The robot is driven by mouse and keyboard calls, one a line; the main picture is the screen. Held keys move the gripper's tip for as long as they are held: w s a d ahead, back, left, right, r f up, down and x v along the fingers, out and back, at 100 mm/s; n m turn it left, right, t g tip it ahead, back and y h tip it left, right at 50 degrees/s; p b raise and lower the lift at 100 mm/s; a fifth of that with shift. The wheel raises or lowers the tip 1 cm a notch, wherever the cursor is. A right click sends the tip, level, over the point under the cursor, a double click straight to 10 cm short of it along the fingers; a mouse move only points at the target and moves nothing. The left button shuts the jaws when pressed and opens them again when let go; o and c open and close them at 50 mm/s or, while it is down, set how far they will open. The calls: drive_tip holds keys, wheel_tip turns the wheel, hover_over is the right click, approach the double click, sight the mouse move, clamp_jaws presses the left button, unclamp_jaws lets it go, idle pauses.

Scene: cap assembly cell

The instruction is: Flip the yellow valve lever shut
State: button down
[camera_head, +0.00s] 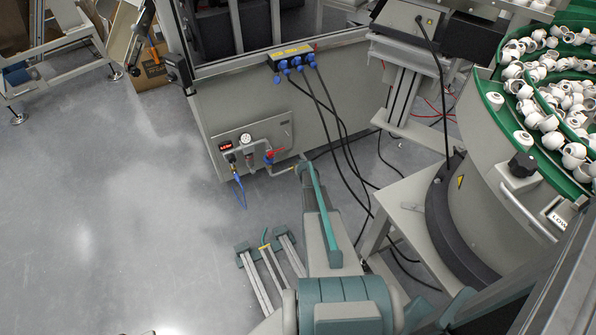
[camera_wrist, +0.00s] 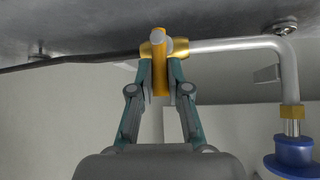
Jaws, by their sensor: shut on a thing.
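The yellow valve lever (camera_wrist: 160,78) is in the middle of the wrist view, crossing the line of the pipe at the brass valve body (camera_wrist: 181,45). My gripper (camera_wrist: 161,88) has a fingertip on either side of the lever and is shut on it. The silver pipe (camera_wrist: 235,44) runs right from the valve, then bends towards a brass fitting and a blue round part (camera_wrist: 290,156). In the head view my gripper (camera_head: 302,166) is at the lower right of the machine's pipework panel; the lever is too small and covered to make out there.
A red-handled valve (camera_head: 273,153), a gauge (camera_head: 245,139) and a blue hose (camera_head: 239,188) are left of my gripper. Black cables (camera_head: 340,140) hang close to its right. The feeder bowl (camera_head: 540,100) with white caps is farther right. The floor (camera_head: 110,200) at left is clear.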

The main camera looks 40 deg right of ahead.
drive_tip(key=shift+w+d, duration=0.1)
drive_tip(key=c, duration=1.1)
unclamp_jaws()
drive_tip(key=shift+c, duration=0.2)
drive_tip(key=shift+r, duration=0.1)
drive_tip(key=v, duration=1.2)
